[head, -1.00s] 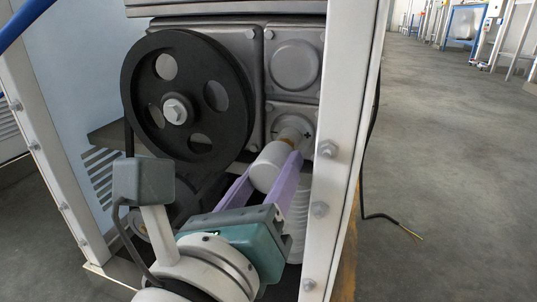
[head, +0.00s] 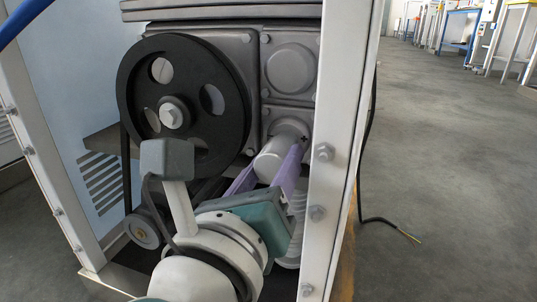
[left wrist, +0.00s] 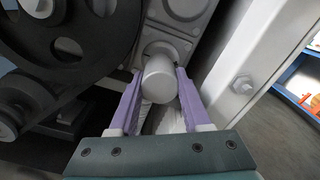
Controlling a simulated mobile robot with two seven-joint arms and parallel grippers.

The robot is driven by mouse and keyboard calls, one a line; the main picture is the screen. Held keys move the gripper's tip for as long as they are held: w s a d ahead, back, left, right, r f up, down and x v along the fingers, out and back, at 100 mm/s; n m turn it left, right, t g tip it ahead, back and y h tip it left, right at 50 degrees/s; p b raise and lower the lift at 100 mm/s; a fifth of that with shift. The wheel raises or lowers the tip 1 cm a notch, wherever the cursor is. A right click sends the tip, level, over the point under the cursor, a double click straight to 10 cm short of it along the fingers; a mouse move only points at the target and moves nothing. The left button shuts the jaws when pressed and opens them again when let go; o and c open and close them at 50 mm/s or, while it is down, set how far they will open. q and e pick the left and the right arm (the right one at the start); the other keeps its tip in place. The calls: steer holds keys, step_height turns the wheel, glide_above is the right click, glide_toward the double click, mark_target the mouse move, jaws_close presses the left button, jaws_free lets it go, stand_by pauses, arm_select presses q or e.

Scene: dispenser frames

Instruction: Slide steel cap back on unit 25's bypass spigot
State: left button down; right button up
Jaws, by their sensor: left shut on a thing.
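The steel cap (head: 268,167), a pale grey cylinder, sits in front of a round boss low on the right of the machine's grey housing. My left gripper (head: 276,158) is shut on it, with one purple finger on each side. In the left wrist view the cap (left wrist: 159,84) is between the fingers (left wrist: 160,74), its blunt end toward me and its far end close against the boss. The spigot is hidden behind the cap, so I cannot tell how far the cap covers it. No unit number is readable. My right gripper is not in view.
A black pulley wheel (head: 183,105) with a belt is left of the cap. A white bolted post (head: 340,130) stands close on the right of my gripper. A loose black cable (head: 375,219) hangs outside it. Open floor lies to the right.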

arm_select(q)
steer(key=shift+b+x, duration=0.3)
steer(key=shift+x, duration=0.95)
steer(key=shift+c, duration=1.4)
jaws_free()
steer(key=shift+s+a, duration=0.1)
steer(key=shift+s, duration=0.05)
steer(key=p+v, duration=0.2)
steer(key=v, duration=0.7)
steer(key=shift+s, duration=0.25)
steer(key=shift+a+r, duration=0.1)
